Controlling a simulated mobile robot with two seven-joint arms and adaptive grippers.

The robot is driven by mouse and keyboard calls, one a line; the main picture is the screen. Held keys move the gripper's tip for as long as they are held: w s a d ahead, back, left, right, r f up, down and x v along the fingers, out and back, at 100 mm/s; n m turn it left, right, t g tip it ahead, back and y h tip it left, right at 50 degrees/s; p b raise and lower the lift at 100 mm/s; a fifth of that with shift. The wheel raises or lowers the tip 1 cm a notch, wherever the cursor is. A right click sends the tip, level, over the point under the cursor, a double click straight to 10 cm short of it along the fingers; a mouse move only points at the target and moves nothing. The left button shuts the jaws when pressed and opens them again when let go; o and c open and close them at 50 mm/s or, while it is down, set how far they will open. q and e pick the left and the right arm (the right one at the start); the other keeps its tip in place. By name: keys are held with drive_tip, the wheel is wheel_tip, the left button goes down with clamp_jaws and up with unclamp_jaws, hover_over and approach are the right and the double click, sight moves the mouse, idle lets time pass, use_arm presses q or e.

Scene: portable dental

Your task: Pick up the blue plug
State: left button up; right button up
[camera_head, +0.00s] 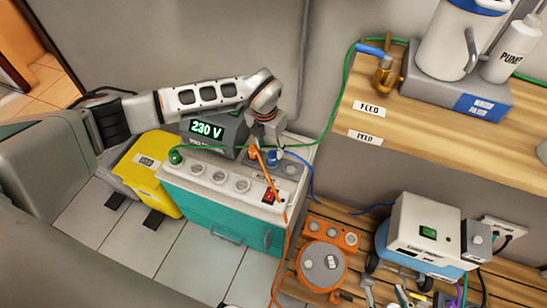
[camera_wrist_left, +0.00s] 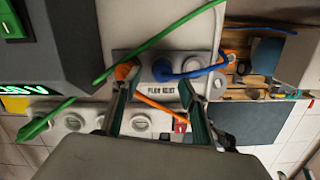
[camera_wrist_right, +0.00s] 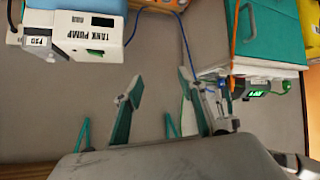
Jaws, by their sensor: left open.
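The blue plug (camera_head: 275,157) sits on the plug rest (camera_head: 289,169), on top of the white-topped teal cabinet. In the left wrist view the blue plug (camera_wrist_left: 163,70) lies just beyond and between the fingertips, with its blue cable running right. My left gripper (camera_head: 266,142) is above the rest, close to the plug. In the left wrist view my left gripper (camera_wrist_left: 160,84) is open, its fingers spread. An orange plug (camera_wrist_left: 126,71) is beside the left finger. My right gripper (camera_wrist_right: 160,80) is open and empty in the right wrist view; the head view does not show it.
A 230 V display unit (camera_head: 212,131) stands left of the gripper. A green cable (camera_head: 330,115) crosses near the fingers. An orange cable (camera_head: 286,215) hangs down the cabinet (camera_head: 215,215). A wooden shelf (camera_head: 430,125) is at right. The tank pump (camera_wrist_right: 80,30) shows in the right wrist view.

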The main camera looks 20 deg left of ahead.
sight(272, 153)
use_arm(q)
drive_tip(key=f, duration=0.1)
drive_tip(key=f+b, duration=0.1)
drive_tip(key=f, duration=0.2)
drive_tip(key=shift+s+d+f+b, duration=0.1)
drive_tip(key=shift+d+f+b, duration=0.2)
drive_tip(key=shift+f+b, duration=0.1)
drive_tip(key=shift+w+f, duration=0.25)
drive_tip(key=shift+f, duration=0.2)
drive_tip(key=shift+r, duration=0.2)
drive_tip(key=shift+w, duration=0.1)
drive_tip(key=c, duration=1.1)
drive_tip(key=shift+r, duration=0.1)
drive_tip(key=shift+c, duration=0.6)
use_arm(e)
drive_tip(key=shift+w+a+r+y, duration=0.15)
drive_tip(key=shift+w+a+r, duration=0.05)
drive_tip(key=shift+a, duration=0.25)
drive_tip(key=shift+w+a+r+y, duration=0.15)
drive_tip(key=shift+a, duration=0.3)
